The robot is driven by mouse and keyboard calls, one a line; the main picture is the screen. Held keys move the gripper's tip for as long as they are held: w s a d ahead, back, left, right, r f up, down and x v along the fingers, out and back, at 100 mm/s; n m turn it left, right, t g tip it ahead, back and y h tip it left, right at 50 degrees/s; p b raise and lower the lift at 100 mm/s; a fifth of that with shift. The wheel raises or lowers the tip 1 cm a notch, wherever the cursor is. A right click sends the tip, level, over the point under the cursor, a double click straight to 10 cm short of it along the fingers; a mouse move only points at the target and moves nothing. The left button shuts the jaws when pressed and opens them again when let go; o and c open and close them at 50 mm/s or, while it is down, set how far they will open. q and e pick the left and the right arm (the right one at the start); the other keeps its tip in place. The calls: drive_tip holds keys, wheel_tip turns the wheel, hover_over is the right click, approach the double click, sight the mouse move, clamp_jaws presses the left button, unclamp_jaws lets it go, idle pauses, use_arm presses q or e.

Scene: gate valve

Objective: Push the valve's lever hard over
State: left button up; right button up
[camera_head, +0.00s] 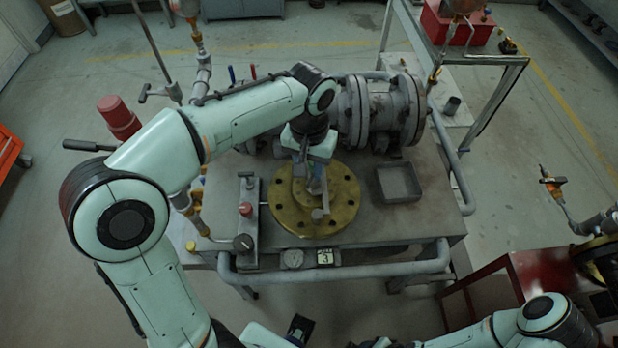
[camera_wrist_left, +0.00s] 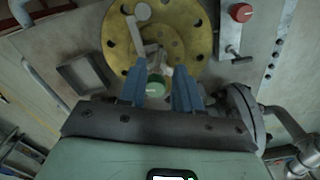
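The valve shows as a round brass flange (camera_head: 341,212) with bolt holes on a grey bench. In the left wrist view the brass flange (camera_wrist_left: 192,22) carries a pale grey lever (camera_wrist_left: 136,35) with a round knob at its end, and a green cap (camera_wrist_left: 152,88) near its other end. My left gripper (camera_head: 318,183) points down over the flange, hiding part of the valve in the head view. In the left wrist view its two blue fingers (camera_wrist_left: 158,92) are apart, with the green cap seen between them. I cannot tell whether a finger touches the lever.
A square grey tray (camera_head: 399,182) lies right of the flange. A panel with a red button (camera_head: 246,209) stands on its left. A large grey pipe body (camera_head: 385,112) is behind. A pipe rail (camera_head: 340,270) runs along the bench front, beside a small label marked 3 (camera_head: 325,257).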

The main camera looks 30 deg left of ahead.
sight(309, 182)
use_arm(q)
drive_tip(key=shift+f, duration=2.25)
drive_tip(key=shift+c, duration=0.3)
clamp_jaws()
drive_tip(key=shift+a, duration=0.1)
drive_tip(key=shift+w+a+m+p, duration=0.1)
drive_tip(key=shift+a+m+p, duration=0.15)
drive_tip(key=shift+m, duration=0.7)
drive_tip(key=shift+a+m+p, duration=0.2)
drive_tip(key=shift+a+m, duration=0.1)
drive_tip(key=shift+m, duration=0.7)
drive_tip(key=shift+w+a+m+p, duration=0.1)
drive_tip(key=shift+a+m+p, duration=0.15)
drive_tip(key=shift+m, duration=0.7)
